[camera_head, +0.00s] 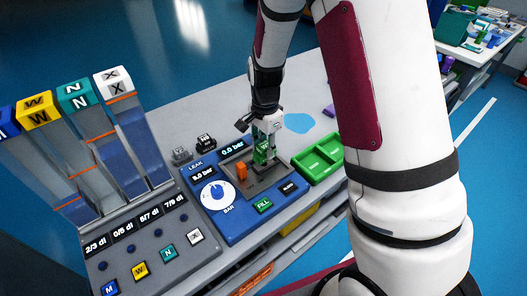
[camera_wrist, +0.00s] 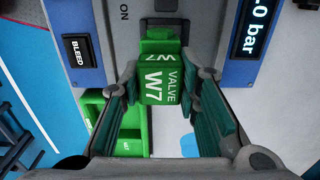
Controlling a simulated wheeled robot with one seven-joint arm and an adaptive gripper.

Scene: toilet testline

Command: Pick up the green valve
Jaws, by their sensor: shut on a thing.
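The green valve (camera_wrist: 160,82) is a block marked "VALVE W7" in white. In the wrist view it sits between the two finger pads of my gripper (camera_wrist: 165,100), which is shut on it. In the head view the green valve (camera_head: 262,156) shows under my gripper (camera_head: 264,146), over the grey plate of the blue test panel (camera_head: 235,222). I cannot tell whether the valve still touches the plate. The fingers hide parts of its sides.
An orange block (camera_head: 241,171) stands on the grey plate, left of the valve. A green tray (camera_head: 318,160) lies right of the panel. Dispensers with coloured letter blocks (camera_head: 75,95) stand at the left.

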